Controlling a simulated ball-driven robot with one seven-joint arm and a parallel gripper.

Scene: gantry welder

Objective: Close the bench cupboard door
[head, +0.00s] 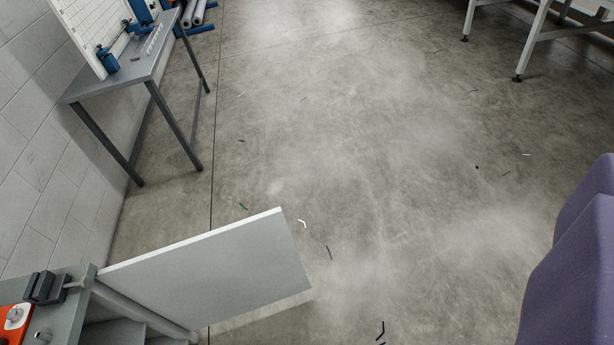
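The bench cupboard door (215,270) is a flat light grey panel at the lower left. It stands wide open, swung out from the cupboard over the floor. Its hinge side meets the bench (72,318) at the lower left corner. Part of the cupboard's inside shows below the door's hinge side. My gripper is not in view, and nothing touches the visible part of the door.
A grey metal table (140,75) stands against the block wall (40,140) at upper left. A purple rounded object (575,265) fills the lower right edge. White table legs (535,40) stand at upper right. The concrete floor (370,130) between is open, with small scraps.

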